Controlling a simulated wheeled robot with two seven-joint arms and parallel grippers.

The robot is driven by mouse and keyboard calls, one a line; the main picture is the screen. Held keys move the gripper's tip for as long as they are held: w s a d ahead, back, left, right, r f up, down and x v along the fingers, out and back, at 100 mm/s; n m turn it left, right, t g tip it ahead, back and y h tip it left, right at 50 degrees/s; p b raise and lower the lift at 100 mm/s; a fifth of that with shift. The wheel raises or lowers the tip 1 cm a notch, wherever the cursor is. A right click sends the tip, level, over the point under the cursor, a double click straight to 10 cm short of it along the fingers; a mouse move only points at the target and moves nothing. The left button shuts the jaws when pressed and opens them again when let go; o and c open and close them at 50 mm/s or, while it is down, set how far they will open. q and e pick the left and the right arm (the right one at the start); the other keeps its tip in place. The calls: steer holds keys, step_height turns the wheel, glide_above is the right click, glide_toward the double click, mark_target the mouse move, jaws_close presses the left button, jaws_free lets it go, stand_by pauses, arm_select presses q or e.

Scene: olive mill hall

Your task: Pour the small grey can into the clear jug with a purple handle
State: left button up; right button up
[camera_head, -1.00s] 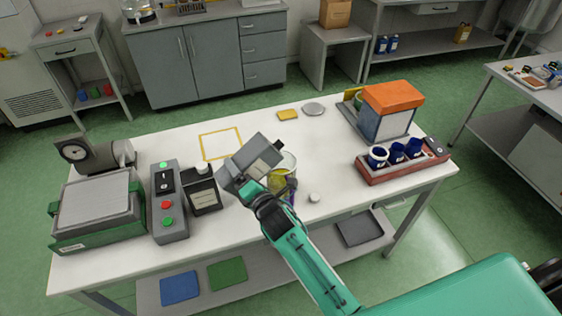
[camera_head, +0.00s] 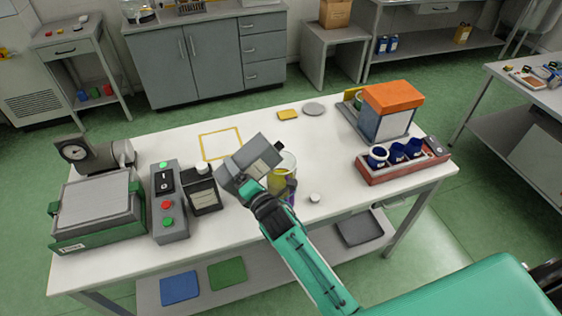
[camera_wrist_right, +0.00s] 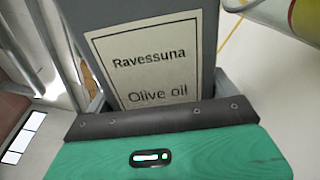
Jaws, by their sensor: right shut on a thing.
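The small grey can (camera_head: 248,158) is held up over the table, strongly tilted, with its upper end towards the jug. Its label reads "Ravessuna Olive oil" in the right wrist view (camera_wrist_right: 150,65). My right gripper (camera_head: 256,190) is shut on the can. The clear jug (camera_head: 287,164) stands on the table just right of the can, partly hidden by the can and my gripper. Yellow shows in its lower part, and its purple handle (camera_head: 292,192) faces the near side. I see no stream between can and jug. My left gripper is not in view.
A dark square bottle (camera_head: 203,192) and a grey switch box (camera_head: 169,205) stand left of the can. A white cap (camera_head: 314,197) lies right of the jug. A red tray (camera_head: 400,172) with blue cups and an orange-topped box (camera_head: 392,108) stand at right. A yellow outline (camera_head: 221,144) lies behind.

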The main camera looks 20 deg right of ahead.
mark_target(232, 156)
steer(key=shift+a+r+m, duration=0.2)
steer(key=shift+r+m, duration=0.15)
steer(key=shift+m, duration=0.45)
stand_by(1.4)
steer(key=shift+s+a+r+m+p, duration=0.1)
steer(key=shift+a+r+m+p, duration=0.1)
steer(key=shift+r+m+p, duration=0.75)
stand_by(1.6)
steer(key=shift+d+r+m+p, duration=0.1)
steer(key=shift+r+m+p, duration=0.35)
steer(key=shift+r+p, duration=0.4)
stand_by(1.2)
step_height(232, 156, down, 4)
steer(key=n+b, duration=0.1)
steer(key=b, duration=0.1)
steer(key=n+b, duration=0.1)
steer(key=b, duration=0.1)
steer(key=shift+d+f+n, duration=0.1)
steer(key=shift+f+n, duration=0.15)
steer(key=shift+n, duration=0.05)
steer(key=shift+r+n, duration=0.3)
steer(key=shift+n, duration=0.2)
steer(key=shift+d+f, duration=0.1)
steer(key=shift+d, duration=0.05)
